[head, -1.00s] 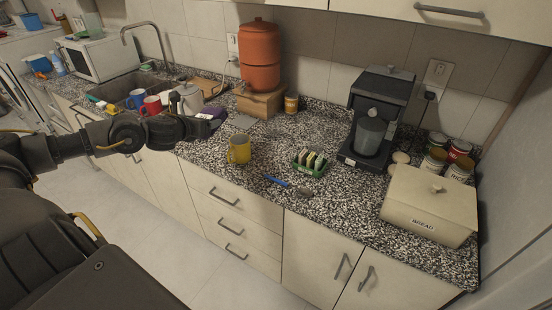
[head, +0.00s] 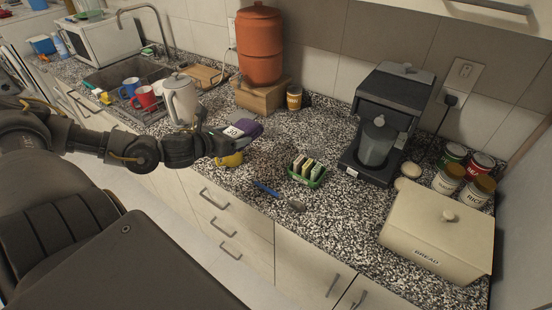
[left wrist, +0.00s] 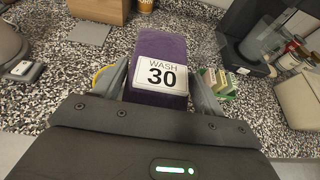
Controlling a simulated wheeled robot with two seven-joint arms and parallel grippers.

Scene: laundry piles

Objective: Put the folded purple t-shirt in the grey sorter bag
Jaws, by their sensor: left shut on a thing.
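A small, block-like folded purple item (head: 251,128) with a white "WASH 30" label is in my left gripper (head: 228,139), over the kitchen counter. I take it for the folded purple t-shirt. It also shows in the left wrist view (left wrist: 160,45), between the two fingers of the left gripper (left wrist: 160,84), label facing the camera. The left gripper is shut on it. The grey sorter bag is in neither view. My right gripper is not in view.
A yellow mug (head: 229,160) is partly hidden behind the left gripper. A kettle (head: 181,100), a green rack (head: 307,172), a blue-handled utensil (head: 268,190), a coffee machine (head: 385,115) and a bread box (head: 437,222) stand on the speckled counter (head: 345,222).

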